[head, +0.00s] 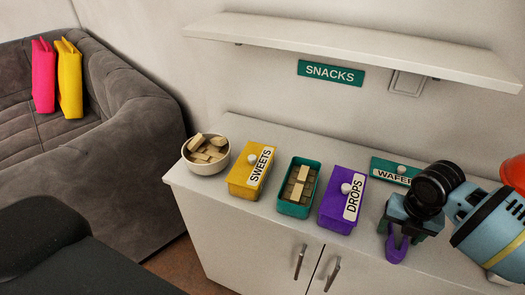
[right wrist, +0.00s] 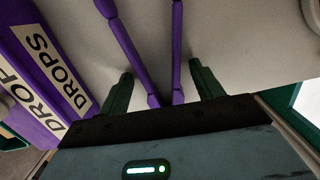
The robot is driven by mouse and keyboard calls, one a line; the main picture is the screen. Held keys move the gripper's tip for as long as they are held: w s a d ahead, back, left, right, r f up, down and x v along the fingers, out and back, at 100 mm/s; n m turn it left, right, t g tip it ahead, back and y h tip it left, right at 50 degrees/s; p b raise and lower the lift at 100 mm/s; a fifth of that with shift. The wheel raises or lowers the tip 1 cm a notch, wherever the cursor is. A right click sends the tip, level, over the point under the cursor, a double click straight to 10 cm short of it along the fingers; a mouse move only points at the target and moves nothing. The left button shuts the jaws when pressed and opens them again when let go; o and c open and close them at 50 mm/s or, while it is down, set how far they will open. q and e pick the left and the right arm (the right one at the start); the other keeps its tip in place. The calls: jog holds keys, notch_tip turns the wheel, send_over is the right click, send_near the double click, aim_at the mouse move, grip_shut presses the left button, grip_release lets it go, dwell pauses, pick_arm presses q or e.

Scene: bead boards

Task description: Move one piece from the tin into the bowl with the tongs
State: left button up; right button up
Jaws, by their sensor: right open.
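The purple tongs (right wrist: 178,55) lie between the two dark green fingers of my open right gripper (right wrist: 162,72), with gaps on both sides in the right wrist view. In the head view the right gripper (head: 396,228) is over the right part of the cabinet top, and the tongs' purple end (head: 397,251) shows below it. The open green tin (head: 294,210) holds several pale and brownish pieces (head: 302,175). The cream bowl (head: 207,169) at the left end holds several pale pieces (head: 199,140). My left gripper is not in view.
The yellow SWEETS tin (head: 243,189) and purple DROPS tin (head: 335,215) are closed and flank the open tin. A green WAFERS lid or tin (head: 383,162) is behind, partly hidden by my arm. A red object (head: 514,172) is far right. A shelf (head: 350,42) overhangs.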

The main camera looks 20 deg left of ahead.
jog(key=shift+c, duration=0.6)
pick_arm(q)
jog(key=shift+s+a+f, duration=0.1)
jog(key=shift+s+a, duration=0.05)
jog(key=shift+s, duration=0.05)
pick_arm(e)
jog(key=c, duration=0.6)
